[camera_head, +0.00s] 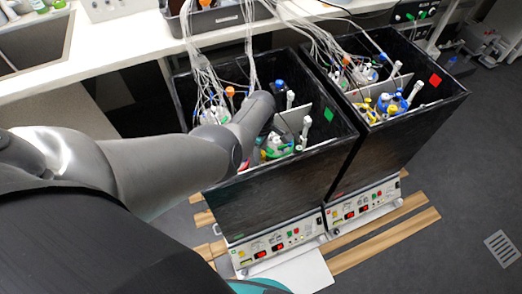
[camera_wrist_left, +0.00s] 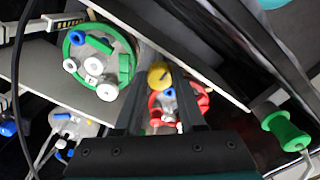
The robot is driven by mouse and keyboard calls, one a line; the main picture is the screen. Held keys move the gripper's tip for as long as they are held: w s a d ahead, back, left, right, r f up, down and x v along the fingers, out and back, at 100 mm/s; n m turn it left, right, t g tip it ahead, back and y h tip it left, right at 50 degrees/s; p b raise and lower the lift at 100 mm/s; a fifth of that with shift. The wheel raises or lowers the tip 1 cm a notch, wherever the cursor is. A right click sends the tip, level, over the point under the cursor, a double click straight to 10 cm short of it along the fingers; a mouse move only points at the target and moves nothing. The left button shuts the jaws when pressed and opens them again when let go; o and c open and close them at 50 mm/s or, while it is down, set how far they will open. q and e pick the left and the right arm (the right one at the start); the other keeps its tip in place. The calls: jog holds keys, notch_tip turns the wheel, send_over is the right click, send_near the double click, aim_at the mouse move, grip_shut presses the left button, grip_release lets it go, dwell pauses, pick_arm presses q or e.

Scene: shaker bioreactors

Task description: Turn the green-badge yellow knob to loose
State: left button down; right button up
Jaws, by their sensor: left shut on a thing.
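The yellow knob (camera_wrist_left: 160,76) shows in the left wrist view as a yellow disc with a dark mark, between my left fingertips and next to a red-ringed vessel lid (camera_wrist_left: 200,103). My left gripper (camera_wrist_left: 162,84) is shut on this knob. In the head view my left arm reaches into the left black box (camera_head: 285,190), which bears the green badge (camera_head: 328,114); the gripper and the knob are hidden there behind the arm. The knob's loose or tight setting cannot be read. My right gripper is in neither view.
A green-ringed vessel lid (camera_wrist_left: 126,68) sits beside the fingers in the left wrist view. The right black box (camera_head: 400,135) has a red badge (camera_head: 436,79) and more vessels. Tubes (camera_head: 205,50) hang into the boxes from the white bench (camera_head: 110,52).

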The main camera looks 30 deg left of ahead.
pick_arm(q)
jog(key=c, duration=0.5)
grip_release()
jog(key=shift+r, duration=0.1)
notch_tip(320, 180, up, 15)
jog(key=p, duration=0.8)
